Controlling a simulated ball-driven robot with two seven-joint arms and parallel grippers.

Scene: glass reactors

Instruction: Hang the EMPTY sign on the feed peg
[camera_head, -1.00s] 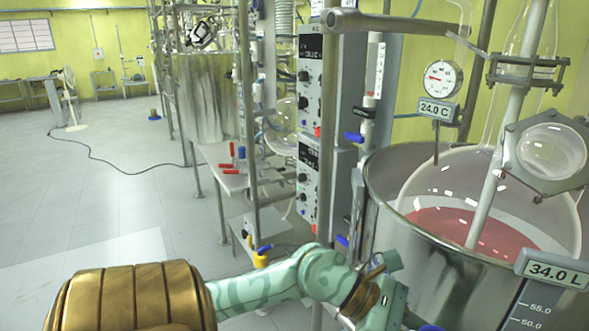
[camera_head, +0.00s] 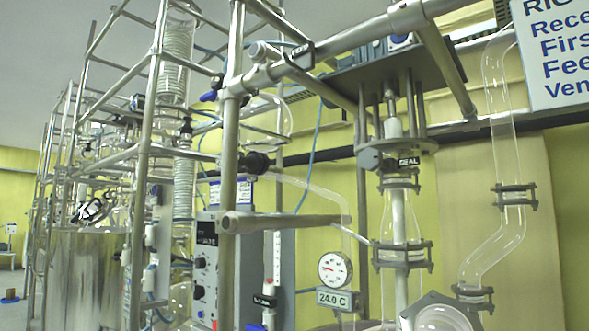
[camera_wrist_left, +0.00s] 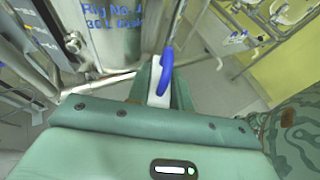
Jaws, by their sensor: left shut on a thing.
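My left gripper (camera_wrist_left: 158,88) shows in the left wrist view. Its fingers are shut on a white piece with a curved blue part (camera_wrist_left: 166,70). No lettering on this piece can be read, so I cannot tell from the picture whether it is the EMPTY sign. The gripper is outside the head view. My right gripper is in neither view. No peg marked as feed can be made out. A small dark tag (camera_head: 302,56) on the upper pipe is too small to read.
The head view shows a metal frame (camera_head: 228,150), a dial gauge (camera_head: 335,269), a SEAL tag (camera_head: 408,161) and glass tubing (camera_head: 512,170). A cut-off wall sign (camera_head: 560,55) is at upper right. In the wrist view, a lettered vessel (camera_wrist_left: 110,25) and metal pipes stand close to the gripper.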

